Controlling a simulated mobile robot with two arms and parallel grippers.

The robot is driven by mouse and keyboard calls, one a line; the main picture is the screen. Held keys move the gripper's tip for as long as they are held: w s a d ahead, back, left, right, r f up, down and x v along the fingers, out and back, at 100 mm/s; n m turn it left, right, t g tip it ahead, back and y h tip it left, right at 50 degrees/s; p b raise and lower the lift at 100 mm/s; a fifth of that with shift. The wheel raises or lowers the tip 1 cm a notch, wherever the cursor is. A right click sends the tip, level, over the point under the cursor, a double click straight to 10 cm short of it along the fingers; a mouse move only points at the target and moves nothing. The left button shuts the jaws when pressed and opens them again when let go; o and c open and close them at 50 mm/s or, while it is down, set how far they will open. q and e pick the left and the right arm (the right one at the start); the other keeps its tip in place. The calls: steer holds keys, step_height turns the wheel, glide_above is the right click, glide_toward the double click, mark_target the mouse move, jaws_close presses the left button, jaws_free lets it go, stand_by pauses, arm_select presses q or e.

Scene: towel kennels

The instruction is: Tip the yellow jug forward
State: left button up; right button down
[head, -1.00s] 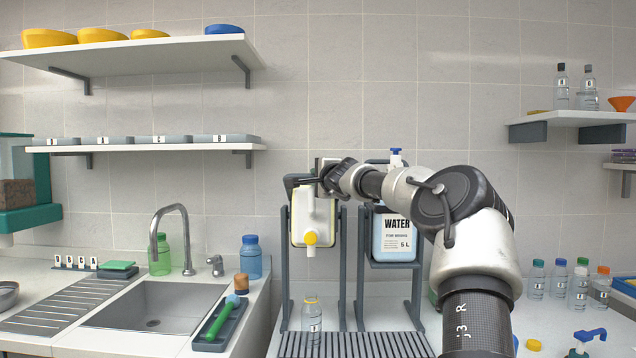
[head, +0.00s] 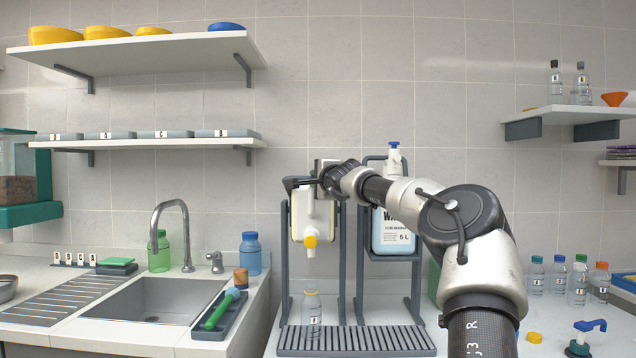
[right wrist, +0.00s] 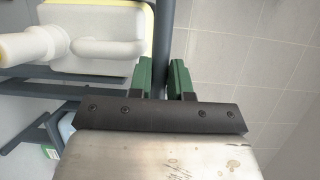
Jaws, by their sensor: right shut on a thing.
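The yellow jug (head: 299,229) is a white can with yellow edges in a dark stand. It is tipped forward: its handled top faces me and its neck, with a yellow collar (head: 310,241), points down and forward. It also shows in the right wrist view (right wrist: 100,18). My right gripper (head: 318,181) is beside the jug's upper part, shut on a dark bar of the stand. In the right wrist view its green fingers (right wrist: 161,78) sit either side of that bar (right wrist: 162,45). A clear bottle (head: 312,318) stands upright below the neck. My left gripper is out of view.
A drip tray (head: 355,342) lies under the stands. A WATER jug (head: 393,236) stands upright to the right, partly behind my arm. A sink (head: 150,302) is on the left.

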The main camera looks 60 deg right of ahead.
steer(key=shift+w+d+f, duration=0.1)
steer(key=shift+f, duration=0.75)
steer(key=c, duration=1.1)
jaws_free()
steer(key=shift+r, duration=0.1)
steer(key=shift+o, duration=0.2)
steer(key=shift+r, duration=0.15)
steer(key=shift+r, duration=0.15)
arm_select(q)
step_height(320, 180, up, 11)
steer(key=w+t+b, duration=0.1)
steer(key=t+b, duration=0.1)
steer(key=b, duration=0.4)
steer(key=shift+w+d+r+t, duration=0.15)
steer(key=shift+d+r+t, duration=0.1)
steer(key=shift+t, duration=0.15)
arm_select(e)
steer(key=v, duration=1.1)
